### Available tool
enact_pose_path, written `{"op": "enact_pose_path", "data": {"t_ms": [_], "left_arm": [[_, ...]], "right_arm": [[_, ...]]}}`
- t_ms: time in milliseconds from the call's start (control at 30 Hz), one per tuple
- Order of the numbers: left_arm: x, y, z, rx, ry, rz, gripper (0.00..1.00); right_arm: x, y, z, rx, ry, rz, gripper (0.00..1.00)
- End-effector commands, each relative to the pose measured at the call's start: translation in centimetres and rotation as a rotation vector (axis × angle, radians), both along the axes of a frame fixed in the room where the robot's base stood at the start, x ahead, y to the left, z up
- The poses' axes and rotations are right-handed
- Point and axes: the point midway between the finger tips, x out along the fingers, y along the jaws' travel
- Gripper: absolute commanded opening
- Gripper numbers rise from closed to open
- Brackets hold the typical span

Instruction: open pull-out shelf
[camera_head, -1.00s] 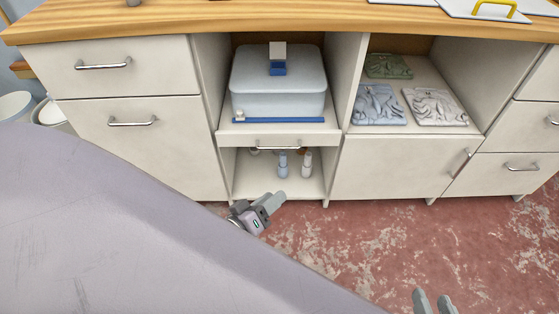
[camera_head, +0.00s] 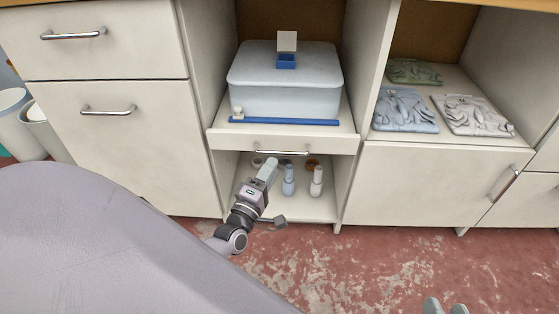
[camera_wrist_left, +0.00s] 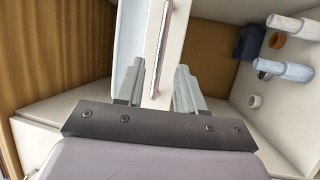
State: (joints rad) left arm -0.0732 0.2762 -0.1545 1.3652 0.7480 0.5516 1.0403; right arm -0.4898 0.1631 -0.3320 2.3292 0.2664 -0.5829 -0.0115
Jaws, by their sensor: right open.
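The pull-out shelf (camera_head: 225,139) has a pale front with a metal bar handle (camera_head: 282,151) and looks pushed in. On it sits a grey-white ironer (camera_head: 284,98) with blue parts. My left gripper (camera_head: 273,197) is open and empty, just in front of and below the handle. In the left wrist view the shelf front and its handle (camera_wrist_left: 160,42) show between the open fingers (camera_wrist_left: 160,88), apart from them as far as I can see.
Below the shelf is a compartment with two bottles (camera_head: 316,181) and small round items. Drawers (camera_head: 110,130) stand left, a closed panel (camera_head: 430,190) right, with folded cloths (camera_head: 405,110) above it. The red floor (camera_head: 350,265) in front is clear.

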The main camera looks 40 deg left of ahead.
Motion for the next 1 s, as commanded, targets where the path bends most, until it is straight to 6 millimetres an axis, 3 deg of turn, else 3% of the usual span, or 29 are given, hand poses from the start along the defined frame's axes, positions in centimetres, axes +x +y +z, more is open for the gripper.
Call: {"op": "enact_pose_path", "data": {"t_ms": [300, 700, 733, 833, 1000], "left_arm": [[4.2, 0.6, 0.7, 0.001, -0.001, 0.000, 0.38], [5.0, 0.7, 0.9, 0.002, 0.002, 0.000, 0.38], [5.0, 0.7, 0.9, 0.002, 0.002, 0.000, 0.34], [5.0, 0.7, 0.9, 0.002, 0.002, 0.000, 0.02], [5.0, 0.7, 0.9, 0.002, 0.002, 0.000, 0.00]], "right_arm": [[-0.2, -0.8, -0.3, -0.045, -0.056, -0.015, 0.43], [-0.2, -1.0, 0.0, -0.057, -0.072, -0.020, 0.43], [-0.2, -1.0, 0.0, -0.057, -0.072, -0.020, 0.43], [-0.2, -1.0, 0.0, -0.057, -0.072, -0.020, 0.43], [-0.2, -1.0, 0.0, -0.056, -0.072, -0.020, 0.43]]}}
